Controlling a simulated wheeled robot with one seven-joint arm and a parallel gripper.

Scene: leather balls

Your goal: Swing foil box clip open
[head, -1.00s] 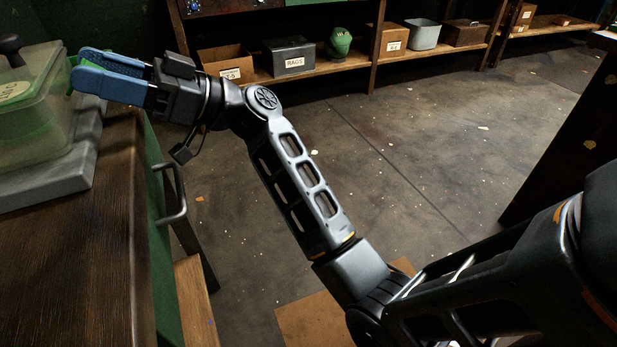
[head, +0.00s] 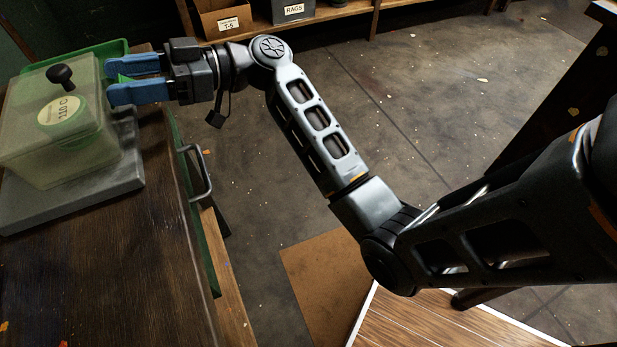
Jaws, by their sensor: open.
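A translucent greenish box (head: 45,152) with a black knob on its lid and a round label reading "110 C" stands on a grey slab at the left. A green part (head: 124,79) shows between my fingers, at the box's right side; I cannot tell whether it is the clip. My gripper (head: 108,80) has blue fingers, is open, and points left at the box's right edge. The fingers lie on either side of the green part. Whether they touch it or the box cannot be told.
The grey slab (head: 75,200) rests on a dark wooden bench (head: 110,270) with a metal handle (head: 197,172) on its green side. A green tray-like edge (head: 85,52) shows behind the box. A shelf with a cardboard box (head: 225,20) and a "RAGS" bin (head: 292,12) stands at the back.

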